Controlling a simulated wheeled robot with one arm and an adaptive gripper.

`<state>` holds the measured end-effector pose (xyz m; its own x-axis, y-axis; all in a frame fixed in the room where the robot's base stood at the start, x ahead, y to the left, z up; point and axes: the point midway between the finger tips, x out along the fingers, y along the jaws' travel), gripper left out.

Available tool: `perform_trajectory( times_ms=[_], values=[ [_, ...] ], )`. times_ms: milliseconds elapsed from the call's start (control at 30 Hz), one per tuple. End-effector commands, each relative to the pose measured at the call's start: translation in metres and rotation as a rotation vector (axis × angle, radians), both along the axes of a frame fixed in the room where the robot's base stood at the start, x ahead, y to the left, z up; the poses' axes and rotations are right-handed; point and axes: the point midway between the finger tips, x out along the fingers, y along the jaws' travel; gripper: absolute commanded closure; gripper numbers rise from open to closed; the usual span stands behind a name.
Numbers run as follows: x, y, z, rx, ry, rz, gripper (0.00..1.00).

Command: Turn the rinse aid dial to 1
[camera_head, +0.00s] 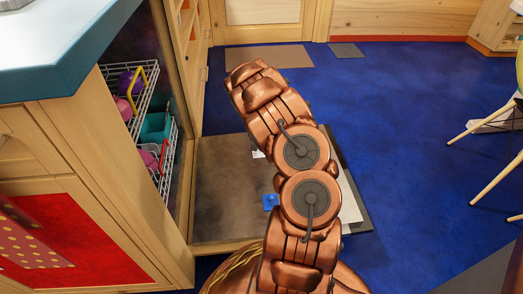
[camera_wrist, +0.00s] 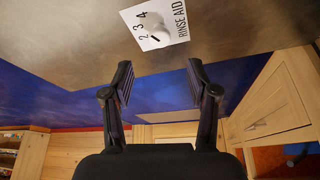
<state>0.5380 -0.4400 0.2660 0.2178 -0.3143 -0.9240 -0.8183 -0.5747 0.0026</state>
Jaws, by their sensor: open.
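The rinse aid label (camera_wrist: 176,22) is a white square on the dishwasher door's inner face, at the top of the wrist view. It reads RINSE AID, with the digits 2, 3 and 4 legible; I cannot make out a 1. A small dark dial (camera_wrist: 154,37) sits on the label; its setting is too small to tell. My gripper (camera_wrist: 158,73) is open and empty, its two fingers apart and below the label in the picture, not touching the dial. In the head view my arm hides the gripper and most of the label.
The dishwasher door (camera_head: 225,205) lies folded down and open, with a small blue piece (camera_head: 270,202) on it. The upper rack (camera_head: 128,100) and lower rack (camera_head: 162,160) hold dishes at left. Wooden cabinets (camera_head: 110,190) flank it.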

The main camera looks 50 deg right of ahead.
Motion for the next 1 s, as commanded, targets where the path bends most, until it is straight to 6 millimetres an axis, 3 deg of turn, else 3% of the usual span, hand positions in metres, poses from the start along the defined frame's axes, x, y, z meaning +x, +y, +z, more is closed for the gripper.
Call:
perform_trajectory(
  times_ms=[600, 1000],
  values=[
    [0.013, -0.02, -0.064, 0.003, -0.004, -0.003, 0.41],
    [0.017, -0.025, -0.076, 0.001, -0.002, -0.003, 0.41]
  ],
)
